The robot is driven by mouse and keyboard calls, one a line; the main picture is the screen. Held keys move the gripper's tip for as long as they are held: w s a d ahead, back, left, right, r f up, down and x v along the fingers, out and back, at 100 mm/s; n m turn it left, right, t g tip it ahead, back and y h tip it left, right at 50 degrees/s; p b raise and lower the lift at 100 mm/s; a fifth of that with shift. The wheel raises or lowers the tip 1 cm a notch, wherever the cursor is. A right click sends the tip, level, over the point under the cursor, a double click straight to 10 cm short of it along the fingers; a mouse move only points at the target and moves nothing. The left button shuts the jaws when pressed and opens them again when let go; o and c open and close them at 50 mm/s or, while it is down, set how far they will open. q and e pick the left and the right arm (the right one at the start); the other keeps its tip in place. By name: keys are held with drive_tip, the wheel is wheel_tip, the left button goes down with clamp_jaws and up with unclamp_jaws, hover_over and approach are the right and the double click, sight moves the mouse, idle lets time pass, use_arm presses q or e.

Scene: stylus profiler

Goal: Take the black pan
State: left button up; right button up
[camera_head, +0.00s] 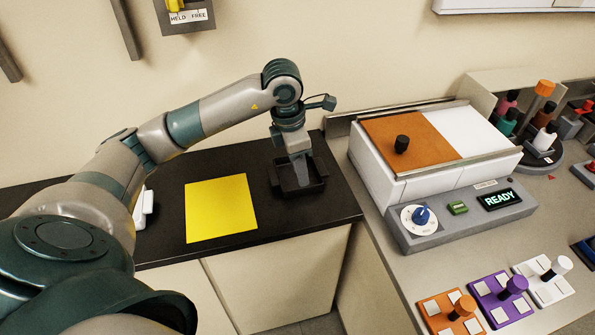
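The black pan (303,191) is a small, square, open-topped dark tray. It sits on the black counter, to the right of a yellow square. My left gripper (301,176) points down at the pan, its fingertips reaching into or just in front of the pan's opening. The fingers overlap the pan's inside and back wall in this view. I cannot tell whether they touch the pan or how far apart they are. My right gripper is not in view.
The yellow square (221,208) lies flat on the black counter (330,205). Right of the pan stands a white and orange instrument (395,175) with a READY display (499,199). Orange, purple and white knobbed blocks (489,302) stand in front of it. The beige wall is close behind.

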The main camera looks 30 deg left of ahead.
sight(303, 188)
use_arm(q)
drive_tip(key=shift+f, duration=0.65)
drive_tip(key=shift+f, duration=0.1)
drive_tip(key=shift+w+d+f+p, duration=0.1)
drive_tip(key=shift+f+p, duration=0.45)
drive_tip(key=shift+p, duration=0.2)
wheel_tip(303, 188, down, 3)
drive_tip(key=shift+w+d+p, duration=0.1)
drive_tip(key=shift+w+p, duration=0.05)
drive_tip(key=shift+p, duration=0.65)
drive_tip(key=shift+f, duration=0.45)
clamp_jaws()
